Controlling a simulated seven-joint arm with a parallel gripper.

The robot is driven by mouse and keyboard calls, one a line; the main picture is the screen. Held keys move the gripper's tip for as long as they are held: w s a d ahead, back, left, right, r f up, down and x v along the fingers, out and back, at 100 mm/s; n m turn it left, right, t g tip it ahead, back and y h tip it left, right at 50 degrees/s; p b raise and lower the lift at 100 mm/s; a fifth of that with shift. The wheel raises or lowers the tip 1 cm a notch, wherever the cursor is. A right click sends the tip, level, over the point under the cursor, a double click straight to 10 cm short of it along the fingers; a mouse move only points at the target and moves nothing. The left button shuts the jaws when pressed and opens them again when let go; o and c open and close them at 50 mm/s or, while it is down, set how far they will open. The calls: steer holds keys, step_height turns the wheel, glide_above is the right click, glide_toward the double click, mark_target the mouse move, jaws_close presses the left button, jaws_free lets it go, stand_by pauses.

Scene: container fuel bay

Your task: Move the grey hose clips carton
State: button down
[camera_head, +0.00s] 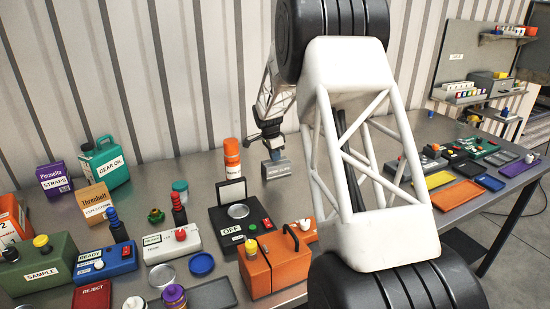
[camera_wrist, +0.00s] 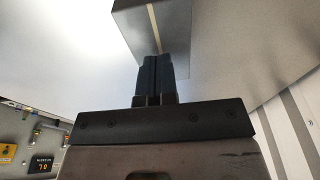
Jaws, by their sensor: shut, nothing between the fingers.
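The grey hose clips carton (camera_head: 275,174) stands on the bench near the corrugated wall, right of an orange canister. Its label faces the head camera. My gripper (camera_head: 271,154) is directly above it, fingers pointing down. In the wrist view the carton (camera_wrist: 172,22) shows beyond the fingertips, with a pale tape strip along its face. My gripper's fingers (camera_wrist: 154,62) are together there and hold nothing. I cannot tell whether the tips touch the carton's top.
The orange canister (camera_head: 232,157) stands close left of the carton. A black case with an OFF label (camera_head: 236,227) and an orange jerrycan (camera_head: 275,264) are in front. My arm hides part of the bench to the right. Trays (camera_head: 461,193) lie farther right.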

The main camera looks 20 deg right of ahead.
mark_target(272, 163)
step_height(272, 163, up, 7)
steer(key=a, duration=0.1)
steer(key=shift+a, duration=0.2)
stand_by(0.5)
